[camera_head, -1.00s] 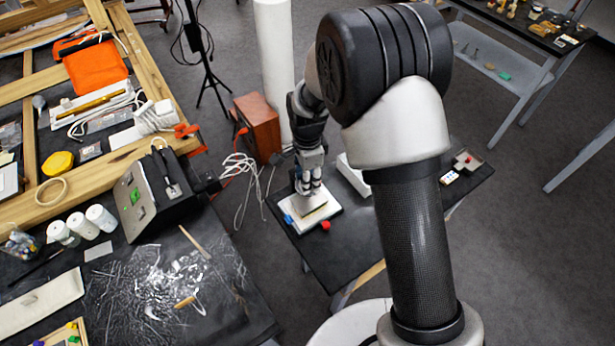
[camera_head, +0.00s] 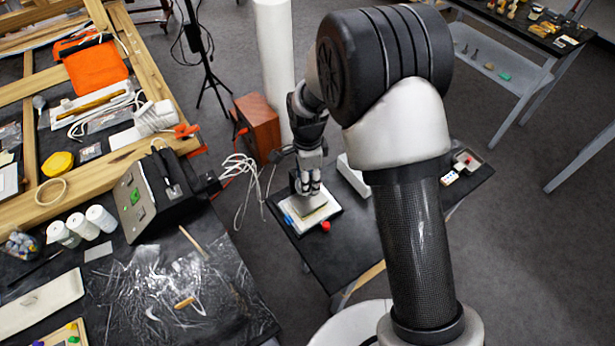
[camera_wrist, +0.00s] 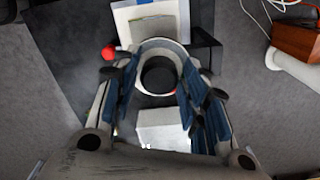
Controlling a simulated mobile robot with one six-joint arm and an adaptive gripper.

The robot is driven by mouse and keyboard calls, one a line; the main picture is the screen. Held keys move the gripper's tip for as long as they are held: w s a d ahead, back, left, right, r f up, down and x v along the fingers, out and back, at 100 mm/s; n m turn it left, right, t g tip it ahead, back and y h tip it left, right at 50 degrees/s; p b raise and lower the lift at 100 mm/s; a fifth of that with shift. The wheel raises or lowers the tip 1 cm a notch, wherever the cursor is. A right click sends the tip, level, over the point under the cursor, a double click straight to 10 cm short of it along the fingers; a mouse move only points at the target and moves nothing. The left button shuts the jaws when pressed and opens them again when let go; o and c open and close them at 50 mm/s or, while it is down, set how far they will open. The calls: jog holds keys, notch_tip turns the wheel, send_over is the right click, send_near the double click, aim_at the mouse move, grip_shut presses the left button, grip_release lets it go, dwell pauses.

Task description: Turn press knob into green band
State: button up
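The press stands on the small dark table. Its pale base (camera_head: 325,215) carries a greyish-beige pad, and a red ball (camera_head: 325,226) shows at its near edge; the ball also shows in the wrist view (camera_wrist: 108,53). My gripper (camera_head: 308,188) points down at the press's far side. In the wrist view my gripper (camera_wrist: 158,68) has its blue-padded fingers apart, on either side of a round black knob (camera_wrist: 158,74) inside a pale ring dial. A small red mark shows on the ring's right. I see no green band; finger contact with the knob is unclear.
A white box (camera_wrist: 163,130) lies beside the press. A small tray (camera_head: 467,161) sits at the table's right end. A brown wooden box (camera_head: 258,125), a white column (camera_head: 275,60) and loose white cables (camera_head: 240,170) are close behind and left.

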jog(key=shift+o, duration=1)
notch_tip(320, 180, up, 12)
